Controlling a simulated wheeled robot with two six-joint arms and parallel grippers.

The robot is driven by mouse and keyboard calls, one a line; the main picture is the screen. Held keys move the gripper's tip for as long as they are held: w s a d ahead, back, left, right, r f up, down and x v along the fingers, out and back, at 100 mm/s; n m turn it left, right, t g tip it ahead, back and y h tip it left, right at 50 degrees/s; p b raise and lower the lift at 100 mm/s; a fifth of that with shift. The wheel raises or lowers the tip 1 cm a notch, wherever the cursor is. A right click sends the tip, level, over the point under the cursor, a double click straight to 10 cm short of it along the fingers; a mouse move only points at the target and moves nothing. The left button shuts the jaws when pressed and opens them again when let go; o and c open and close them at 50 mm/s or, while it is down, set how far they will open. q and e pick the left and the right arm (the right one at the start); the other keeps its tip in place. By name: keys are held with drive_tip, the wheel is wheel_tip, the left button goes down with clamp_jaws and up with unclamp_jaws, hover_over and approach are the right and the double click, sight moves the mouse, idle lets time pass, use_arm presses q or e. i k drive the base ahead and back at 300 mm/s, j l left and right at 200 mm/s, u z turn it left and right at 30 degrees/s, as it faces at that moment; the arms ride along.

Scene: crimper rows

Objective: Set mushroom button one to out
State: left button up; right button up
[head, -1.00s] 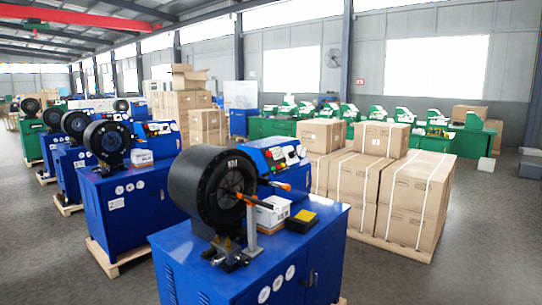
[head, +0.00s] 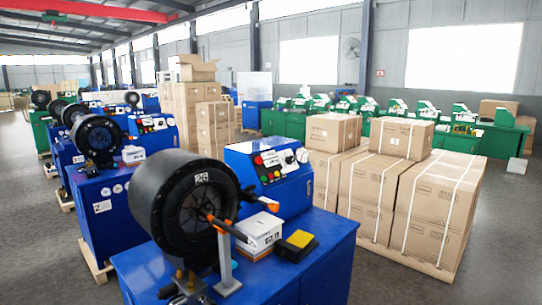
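The nearest blue crimper has a round black crimping head (head: 178,205) marked 26 and a slanted blue control panel (head: 268,180) behind it. A small red button (head: 258,160) sits at the upper left of the panel, with other coloured buttons and pale round knobs (head: 289,157) beside it. Which of these is mushroom button one, and whether it is in or out, is too small to tell. Neither of my grippers is in view.
A white box (head: 262,228) and a black-and-yellow pedal (head: 297,244) lie on the blue cabinet top. An orange-tipped rod on a metal stand (head: 227,265) rises before the head. Strapped cartons (head: 432,212) stand to the right, with grey floor (head: 500,220) beyond. More crimpers line the left.

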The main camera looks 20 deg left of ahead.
sight(259, 160)
drive_tip(key=i+l, duration=0.1)
drive_tip(key=i, duration=0.35)
drive_tip(key=i+l+u, duration=0.1)
drive_tip(key=i, duration=0.4)
drive_tip(key=i+l, duration=0.1)
drive_tip(key=i, duration=0.35)
drive_tip(key=i+l, duration=0.15)
drive_tip(key=i, duration=0.35)
drive_tip(key=j+u, duration=0.05)
